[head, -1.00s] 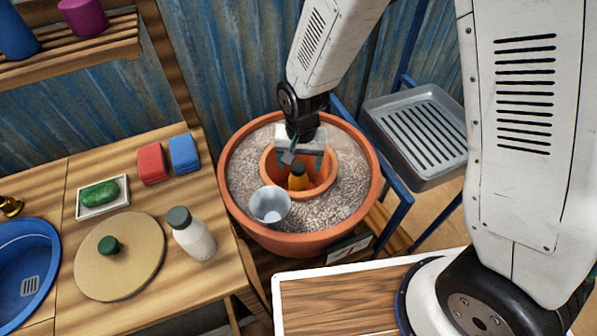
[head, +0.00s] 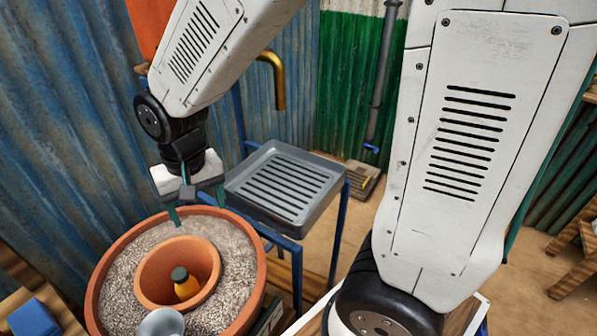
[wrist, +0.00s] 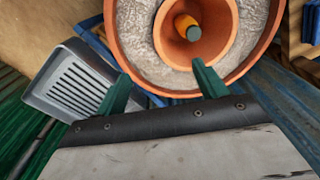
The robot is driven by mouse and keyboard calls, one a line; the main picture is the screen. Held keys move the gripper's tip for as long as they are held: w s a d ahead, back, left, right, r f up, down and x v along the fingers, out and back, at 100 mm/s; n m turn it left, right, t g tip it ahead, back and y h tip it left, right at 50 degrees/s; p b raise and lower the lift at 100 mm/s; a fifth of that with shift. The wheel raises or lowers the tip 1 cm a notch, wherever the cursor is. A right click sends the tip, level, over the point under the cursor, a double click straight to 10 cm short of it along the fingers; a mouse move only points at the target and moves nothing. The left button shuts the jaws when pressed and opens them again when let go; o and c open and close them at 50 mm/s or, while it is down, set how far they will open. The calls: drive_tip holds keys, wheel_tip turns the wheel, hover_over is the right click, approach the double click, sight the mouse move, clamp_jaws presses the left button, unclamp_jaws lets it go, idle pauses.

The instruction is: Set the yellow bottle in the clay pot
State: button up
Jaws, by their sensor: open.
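The yellow bottle (head: 186,288), with a dark green cap, stands inside the small clay pot (head: 150,283); its lower part is hidden by the pot wall. The bottle also shows in the wrist view (wrist: 183,23), inside the clay pot (wrist: 165,42). My gripper (head: 197,203) is open and empty, raised above the back of the planter, apart from the bottle and pot. Its two green fingers (wrist: 162,74) show spread in the wrist view, with nothing between them.
The small pot sits in a large gravel-filled terracotta planter (head: 95,290). A grey metal cup (head: 160,322) stands on the gravel in front. A grey slatted tray (head: 325,205) on a blue frame is to the right. A blue block (head: 32,318) lies at lower left.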

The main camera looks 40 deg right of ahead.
drive_tip(key=s+d+r, duration=0.6)
drive_tip(key=s, duration=0.2)
drive_tip(key=s+d+r+n, duration=0.1)
drive_tip(key=s+d+r, duration=0.5)
drive_tip(key=s, duration=0.2)
drive_tip(key=shift+s+t, duration=0.3)
drive_tip(key=shift+t, duration=0.1)
drive_tip(key=shift+c, duration=0.2)
